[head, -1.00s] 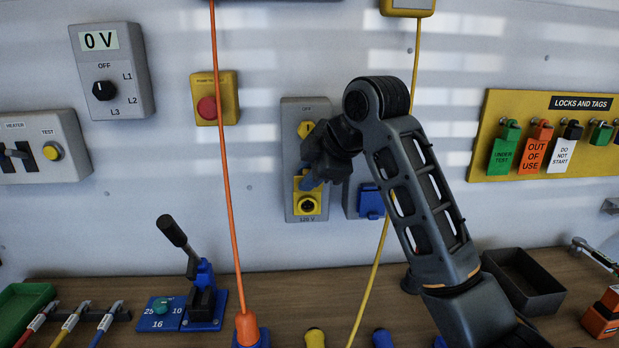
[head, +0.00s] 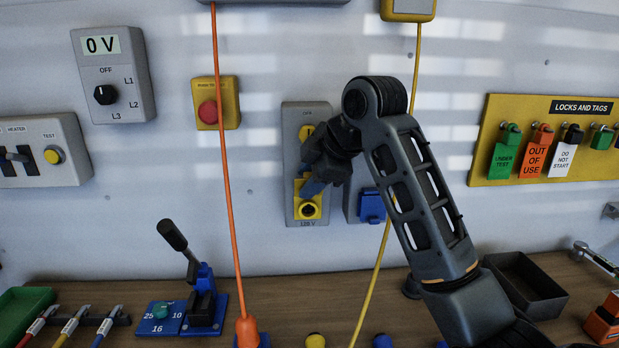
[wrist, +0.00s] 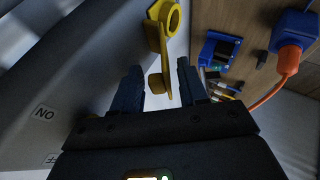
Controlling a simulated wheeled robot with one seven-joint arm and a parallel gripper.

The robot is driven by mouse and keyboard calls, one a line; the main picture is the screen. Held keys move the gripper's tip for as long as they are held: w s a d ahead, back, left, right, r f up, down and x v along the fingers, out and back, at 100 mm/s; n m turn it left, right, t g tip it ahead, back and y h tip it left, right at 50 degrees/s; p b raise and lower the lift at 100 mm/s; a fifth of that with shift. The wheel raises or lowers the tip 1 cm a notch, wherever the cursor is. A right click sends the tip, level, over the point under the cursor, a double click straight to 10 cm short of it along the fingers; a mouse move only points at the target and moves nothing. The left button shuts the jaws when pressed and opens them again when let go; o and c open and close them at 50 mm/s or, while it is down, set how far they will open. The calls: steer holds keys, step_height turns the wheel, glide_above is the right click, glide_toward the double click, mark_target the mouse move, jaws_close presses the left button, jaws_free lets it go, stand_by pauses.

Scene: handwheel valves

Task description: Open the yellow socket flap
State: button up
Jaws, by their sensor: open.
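The yellow flap (wrist: 164,60) stands out from the socket, seen nearly edge-on, with a small knob on one side. My gripper (wrist: 159,84) is open, with the flap's outer end between its two fingers. I cannot tell whether either finger touches it. In the head view my gripper (head: 316,186) is just above the socket opening and hides most of the flap.
A blue socket (head: 371,207) is close on the right. A yellow cable (head: 383,245) hangs right of the socket and an orange cable (head: 229,180) left of it. A red button on a yellow box (head: 215,103) is up left. The bench (head: 280,295) below holds tools.

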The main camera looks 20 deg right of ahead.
steer(key=shift+r, duration=0.1)
steer(key=b+v, duration=0.1)
steer(key=v, duration=0.6)
steer(key=shift+s+r, duration=0.2)
steer(key=shift+s, duration=0.05)
